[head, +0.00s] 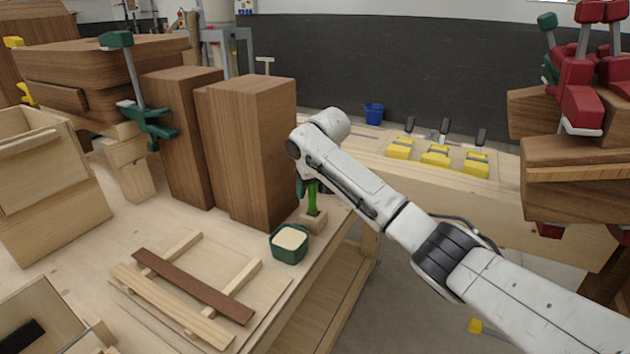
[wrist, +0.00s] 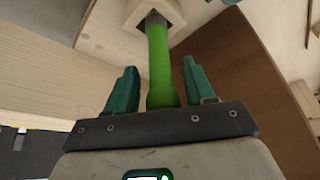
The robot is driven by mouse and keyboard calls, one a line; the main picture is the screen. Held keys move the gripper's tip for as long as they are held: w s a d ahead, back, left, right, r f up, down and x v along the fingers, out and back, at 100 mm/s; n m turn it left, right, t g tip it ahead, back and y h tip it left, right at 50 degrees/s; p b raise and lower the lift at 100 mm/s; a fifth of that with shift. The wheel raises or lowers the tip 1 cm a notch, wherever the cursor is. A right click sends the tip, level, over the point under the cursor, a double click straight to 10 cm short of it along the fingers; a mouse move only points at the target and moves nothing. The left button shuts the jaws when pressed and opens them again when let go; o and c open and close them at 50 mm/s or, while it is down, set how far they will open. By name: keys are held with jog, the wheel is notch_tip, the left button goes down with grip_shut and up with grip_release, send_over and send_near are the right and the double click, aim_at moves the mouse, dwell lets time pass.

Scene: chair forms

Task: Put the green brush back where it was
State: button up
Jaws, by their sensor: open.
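The green brush (head: 313,197) stands upright with its dark lower end at a small pale wooden block (head: 314,222) near the table's right edge. In the wrist view the green handle (wrist: 161,75) runs between my dark green fingers, with its far end inside the opening of the block (wrist: 130,14). My gripper (wrist: 159,64) is open around the handle, with a gap on both sides. In the head view my gripper (head: 303,187) is at the brush's upper part and is mostly hidden by my arm.
A green tub (head: 289,244) with pale contents stands just left of the block. Tall brown wooden blocks (head: 250,150) rise close behind and left of my gripper. A slatted wooden frame (head: 190,290) lies on the table in front. The table edge is close on the right.

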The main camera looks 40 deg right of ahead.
jog(key=shift+f+b, duration=0.1)
jog(key=shift+b, duration=0.25)
jog(key=d+b+v, duration=0.1)
jog(key=v, duration=1)
jog(key=shift+s+a, duration=0.35)
jog(key=shift+a, duration=0.05)
